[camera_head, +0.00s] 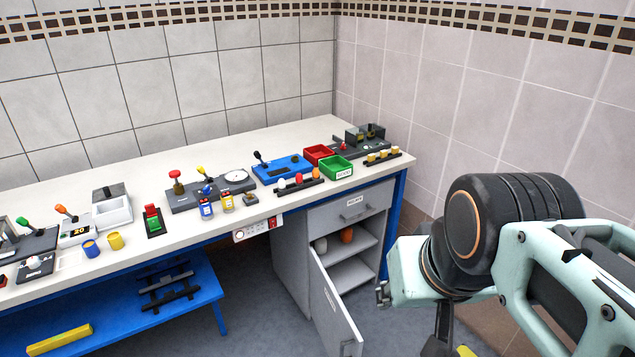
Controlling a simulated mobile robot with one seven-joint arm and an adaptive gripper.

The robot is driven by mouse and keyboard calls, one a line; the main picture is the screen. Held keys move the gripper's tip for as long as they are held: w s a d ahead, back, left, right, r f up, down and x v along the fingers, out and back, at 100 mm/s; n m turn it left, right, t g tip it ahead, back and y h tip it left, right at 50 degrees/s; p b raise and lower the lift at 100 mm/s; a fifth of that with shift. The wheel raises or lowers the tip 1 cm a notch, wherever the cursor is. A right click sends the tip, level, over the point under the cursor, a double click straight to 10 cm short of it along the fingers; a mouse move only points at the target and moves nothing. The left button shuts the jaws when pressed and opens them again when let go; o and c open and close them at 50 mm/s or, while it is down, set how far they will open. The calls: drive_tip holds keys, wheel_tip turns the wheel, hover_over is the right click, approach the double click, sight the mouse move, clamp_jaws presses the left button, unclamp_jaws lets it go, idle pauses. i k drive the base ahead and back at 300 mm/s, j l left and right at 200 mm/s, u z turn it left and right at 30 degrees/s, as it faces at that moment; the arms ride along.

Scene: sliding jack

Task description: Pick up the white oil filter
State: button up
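A small white rounded object (320,244), which may be the white oil filter, is on the upper shelf inside the open cabinet under the bench's right end. The open door and cabinet side partly frame it. An orange object (347,234) stands to its right on the same shelf. A small white-topped piece (282,184) also stands in a dark rack on the bench. My arm fills the lower right, well right of the cabinet. A dark part that seems to be my gripper (441,334) is at the bottom edge; its fingers are cut off.
The cabinet door (334,310) stands open toward me. A drawer (352,208) above is closed. The white benchtop (140,194) holds switches, levers, a red bin (319,154) and a green bin (336,167). A blue lower shelf (110,308) is at left. Tiled walls enclose the corner.

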sight(320, 245)
drive_tip(key=k, duration=0.35)
drive_tip(key=k+u, duration=0.15)
drive_tip(key=u, duration=0.25)
drive_tip(key=k+u, duration=0.15)
drive_tip(key=u, duration=0.25)
drive_tip(key=i+l+u, duration=0.1)
drive_tip(key=u, duration=0.3)
drive_tip(key=l+u, duration=0.15)
drive_tip(key=u, duration=0.25)
drive_tip(key=i+l, duration=0.1)
drive_tip(key=l, duration=0.45)
drive_tip(key=i+l, duration=0.1)
drive_tip(key=l, duration=0.4)
drive_tip(key=i+l, duration=0.1)
drive_tip(key=l, duration=0.45)
drive_tip(key=i+l, duration=0.15)
drive_tip(key=l, duration=0.4)
drive_tip(key=i+l, duration=0.1)
drive_tip(key=l, duration=0.4)
drive_tip(key=i+l, duration=0.1)
drive_tip(key=l, duration=0.45)
